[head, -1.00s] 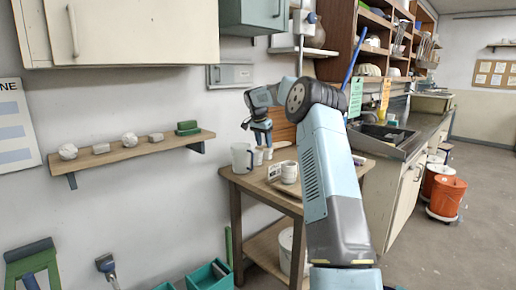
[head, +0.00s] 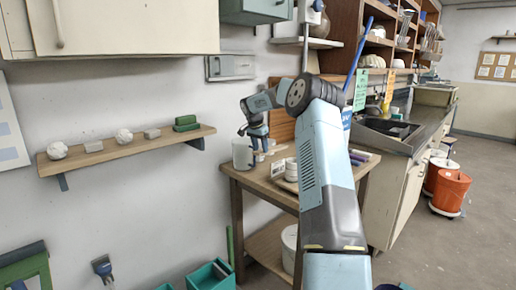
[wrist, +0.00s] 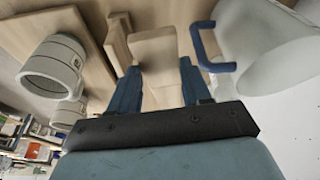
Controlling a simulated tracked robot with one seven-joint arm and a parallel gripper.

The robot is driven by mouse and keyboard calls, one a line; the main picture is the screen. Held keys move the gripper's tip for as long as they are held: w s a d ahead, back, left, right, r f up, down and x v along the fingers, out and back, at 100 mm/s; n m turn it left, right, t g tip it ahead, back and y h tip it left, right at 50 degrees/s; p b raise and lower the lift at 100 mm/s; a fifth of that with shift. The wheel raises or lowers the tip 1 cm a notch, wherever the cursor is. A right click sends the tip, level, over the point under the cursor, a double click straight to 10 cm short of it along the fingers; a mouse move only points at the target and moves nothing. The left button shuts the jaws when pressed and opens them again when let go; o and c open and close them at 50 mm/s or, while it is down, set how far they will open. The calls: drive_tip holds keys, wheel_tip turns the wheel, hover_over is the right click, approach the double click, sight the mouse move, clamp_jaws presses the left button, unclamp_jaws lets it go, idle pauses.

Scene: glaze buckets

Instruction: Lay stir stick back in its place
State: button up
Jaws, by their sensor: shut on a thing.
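My gripper (head: 259,143) is low over the small wooden table (head: 233,172), close to the white jug (head: 242,153). In the wrist view my gripper (wrist: 158,80) has its two blue fingers on either side of a pale wooden piece (wrist: 156,52), which appears to be the stir stick. The fingers are shut on it. Its far end and lower side are hidden, so I cannot tell whether it touches the table. A wooden upright (wrist: 118,40) stands just left of it. The jug's blue handle (wrist: 208,45) is close on the right.
White cups (head: 291,170) stand on the table to the right of my gripper; they show at left in the wrist view (wrist: 52,68). Purple sticks (head: 358,156) lie at the table's right side. A wall shelf (head: 120,150) with several lumps is at left.

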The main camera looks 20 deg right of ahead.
drive_tip(key=shift+a+f, duration=0.2)
drive_tip(key=shift+f, duration=0.8)
drive_tip(key=shift+w+f, duration=0.1)
drive_tip(key=shift+f, duration=3.7)
drive_tip(key=o, duration=1.5)
drive_tip(key=shift+w+d+v, duration=0.1)
drive_tip(key=shift+d+v, duration=0.05)
drive_tip(key=shift+v, duration=1.65)
drive_tip(key=shift+w+d+v, duration=0.1)
drive_tip(key=shift+d+v, duration=0.1)
drive_tip(key=shift+v, duration=1.6)
drive_tip(key=shift+w+d+v, duration=0.1)
drive_tip(key=shift+d+v, duration=0.05)
drive_tip(key=shift+v, duration=1.7)
drive_tip(key=shift+r, duration=0.15)
